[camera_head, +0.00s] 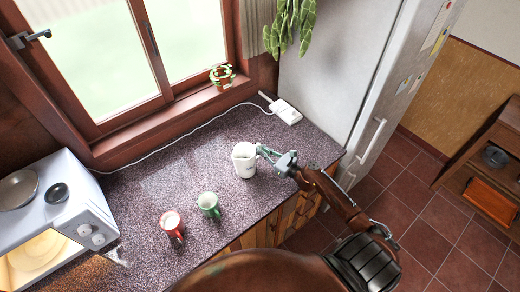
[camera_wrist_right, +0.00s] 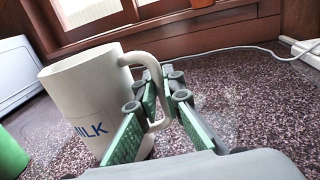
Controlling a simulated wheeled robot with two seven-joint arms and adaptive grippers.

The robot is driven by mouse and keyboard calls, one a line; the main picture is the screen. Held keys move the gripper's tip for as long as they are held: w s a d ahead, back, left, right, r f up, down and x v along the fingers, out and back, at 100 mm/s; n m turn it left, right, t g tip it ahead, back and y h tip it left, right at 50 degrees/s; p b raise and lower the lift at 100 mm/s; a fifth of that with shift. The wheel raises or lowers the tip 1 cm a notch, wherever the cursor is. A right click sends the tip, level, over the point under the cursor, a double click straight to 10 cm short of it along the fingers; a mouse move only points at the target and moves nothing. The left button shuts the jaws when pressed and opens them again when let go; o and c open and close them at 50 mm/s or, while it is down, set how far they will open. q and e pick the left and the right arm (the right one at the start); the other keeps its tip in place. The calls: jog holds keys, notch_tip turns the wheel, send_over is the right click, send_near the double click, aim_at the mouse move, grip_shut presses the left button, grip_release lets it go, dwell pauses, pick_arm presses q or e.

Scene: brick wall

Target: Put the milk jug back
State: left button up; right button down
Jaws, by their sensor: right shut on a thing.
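The white milk jug (camera_head: 244,160) stands on the speckled counter, right of the two mugs. In the right wrist view the jug (camera_wrist_right: 88,97) is large, with blue "MILK" lettering, and looks tilted with the camera. My right gripper (camera_head: 264,152) reaches it from the right. In the wrist view this gripper (camera_wrist_right: 155,112) has its green-padded fingers on either side of the jug's handle, shut on it. Whether the jug's base touches the counter is hard to tell. My left gripper is not in view.
A red mug (camera_head: 172,224) with pale contents and a green mug (camera_head: 209,206) stand left of the jug. A microwave (camera_head: 60,215) is at the left. A white router (camera_head: 286,111) with a cable lies behind. The fridge (camera_head: 335,70) bounds the right.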

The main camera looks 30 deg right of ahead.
jog(key=c, duration=2.1)
grip_release()
jog(key=shift+s+r, duration=0.1)
jog(key=shift+s, duration=0.05)
jog(key=b+v, duration=0.1)
jog(key=v, duration=1)
jog(key=shift+s+d, duration=0.1)
jog(key=shift+s, duration=0.25)
